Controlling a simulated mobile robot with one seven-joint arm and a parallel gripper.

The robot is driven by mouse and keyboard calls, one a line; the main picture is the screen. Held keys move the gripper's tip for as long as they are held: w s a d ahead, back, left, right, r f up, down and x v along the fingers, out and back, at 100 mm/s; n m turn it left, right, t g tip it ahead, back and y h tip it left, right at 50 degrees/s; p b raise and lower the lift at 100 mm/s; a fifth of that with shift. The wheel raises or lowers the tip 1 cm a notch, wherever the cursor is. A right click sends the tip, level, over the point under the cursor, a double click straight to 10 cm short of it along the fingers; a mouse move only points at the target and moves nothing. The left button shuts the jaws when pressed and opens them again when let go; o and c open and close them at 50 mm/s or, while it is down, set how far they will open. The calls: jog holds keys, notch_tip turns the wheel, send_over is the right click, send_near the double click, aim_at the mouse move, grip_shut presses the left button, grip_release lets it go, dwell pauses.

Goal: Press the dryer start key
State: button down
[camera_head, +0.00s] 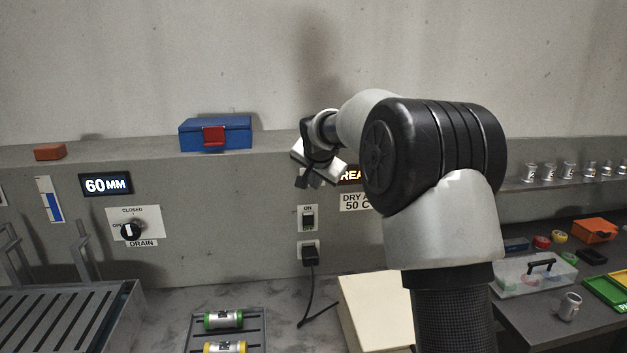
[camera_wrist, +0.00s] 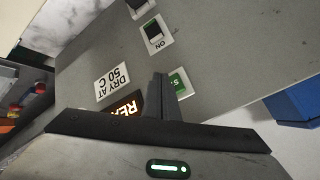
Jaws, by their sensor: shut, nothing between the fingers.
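A green key marked with a partly covered word starting with S (camera_wrist: 178,83) sits on a white plate on the grey wall panel. My gripper (camera_wrist: 161,80) is shut and empty, its fingertips in front of the key's plate and covering part of it. I cannot tell whether they touch. In the head view my gripper (camera_head: 304,181) is near the panel, left of the lit orange display (camera_head: 351,175), and the key is hidden there. The wrist view shows the display (camera_wrist: 126,106) partly covered, reading "REA", beside a "DRY AT 50 C" sign (camera_wrist: 112,82).
Below the gripper are an ON switch (camera_head: 308,218) and a socket with a black plug (camera_head: 310,255). A blue box (camera_head: 217,133) with a red latch stands on the ledge to the left. A cream box (camera_head: 366,309) stands on the bench below, partly behind my arm.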

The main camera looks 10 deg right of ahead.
jog(key=shift+w, duration=0.1)
dwell(0.7)
jog(key=shift+w, duration=0.35)
jog(key=shift+w+p, duration=0.35)
jog(key=shift+p, duration=0.15)
dwell(0.4)
jog(key=shift+s, duration=0.1)
jog(key=shift+s+b, duration=0.65)
jog(key=shift+b, duration=0.1)
jog(key=s+b, duration=0.4)
jog(key=s, duration=0.1)
dwell(0.4)
